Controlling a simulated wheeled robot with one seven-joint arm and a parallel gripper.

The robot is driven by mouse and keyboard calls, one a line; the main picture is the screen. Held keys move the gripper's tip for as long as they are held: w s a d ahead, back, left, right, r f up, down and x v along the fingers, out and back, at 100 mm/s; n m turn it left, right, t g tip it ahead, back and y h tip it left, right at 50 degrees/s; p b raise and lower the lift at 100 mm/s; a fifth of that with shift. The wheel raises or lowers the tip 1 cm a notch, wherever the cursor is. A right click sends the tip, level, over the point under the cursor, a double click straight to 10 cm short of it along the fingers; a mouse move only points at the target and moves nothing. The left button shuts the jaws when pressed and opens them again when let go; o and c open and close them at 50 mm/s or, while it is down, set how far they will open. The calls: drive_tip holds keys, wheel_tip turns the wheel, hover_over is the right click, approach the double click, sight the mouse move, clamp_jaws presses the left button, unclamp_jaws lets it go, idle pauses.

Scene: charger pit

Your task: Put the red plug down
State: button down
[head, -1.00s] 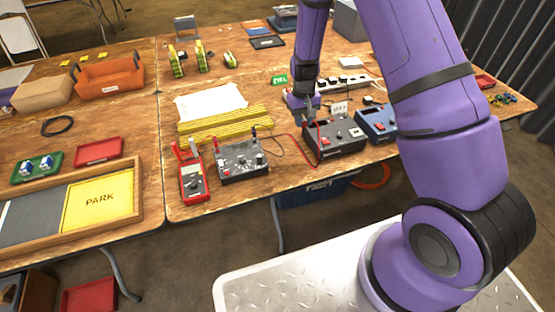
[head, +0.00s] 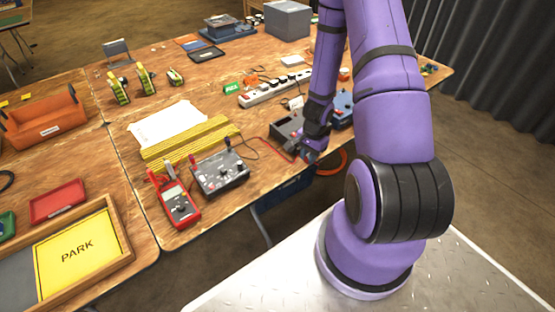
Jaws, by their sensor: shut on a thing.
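My gripper (head: 309,153) is low over the front edge of the right table, at the near side of a dark charger box (head: 287,122). It is shut on the red plug, which is too small and too covered by the fingers to make out clearly. A red lead (head: 272,144) runs along the table front to the gripper. A dark test box with knobs (head: 221,173) stands to the left. My forearm hides part of the charger box.
A red multimeter (head: 177,203) stands near the front edge, left of the test box. Yellow striped bars (head: 190,141) and a white sheet (head: 166,123) lie behind. A white power strip (head: 275,88) and a blue box (head: 343,106) are farther back. Bare wood shows between these.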

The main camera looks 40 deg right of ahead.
drive_tip(key=s+d+m, duration=0.1)
drive_tip(key=s+m, duration=0.1)
drive_tip(key=s, duration=0.1)
hover_over(277, 159)
drive_tip(key=shift+s+d+f, duration=0.1)
drive_tip(key=shift+f, duration=0.35)
drive_tip(key=shift+s+d+f, duration=0.1)
drive_tip(key=shift+f, duration=0.35)
drive_tip(key=shift+w+f, duration=0.1)
drive_tip(key=shift+f, duration=1.65)
drive_tip(key=shift+f, duration=0.15)
drive_tip(key=c, duration=1)
unclamp_jaws()
